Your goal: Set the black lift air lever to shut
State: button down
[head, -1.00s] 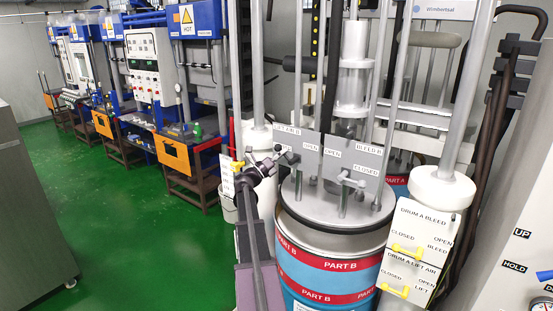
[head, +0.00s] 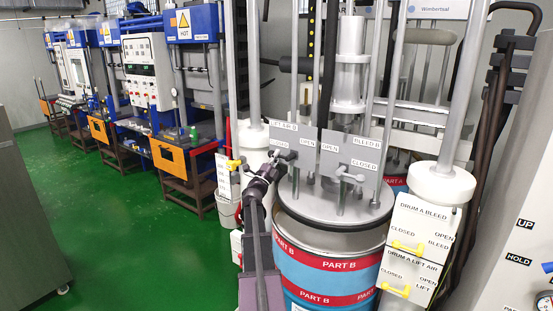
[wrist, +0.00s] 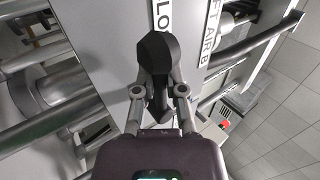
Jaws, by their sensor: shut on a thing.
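The black lift air lever (wrist: 157,52) shows in the wrist view as a dark faceted handle against the grey panel. My gripper (wrist: 158,90) is shut on it, with a finger on each side. In the head view, my gripper (head: 268,171) is at the lower left of the grey LIFT AIR B panel (head: 307,150), beneath its CLOSED label. The OPEN label is to the right of it. My gripper hides most of the lever in the head view, so its exact angle is hard to tell there.
The bleed B lever (head: 346,175) is on the panel to the right, above the PART B drum (head: 330,265). Drum A valve boxes with yellow levers (head: 408,247) stand at the right. A yellow lever (head: 235,163) is just left of my gripper. Green floor (head: 120,225) is open at the left.

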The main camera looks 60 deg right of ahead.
dwell(0.3)
jog(key=c, duration=0.7)
grip_release()
jog(key=shift+w, duration=0.1)
jog(key=shift+f, duration=0.1)
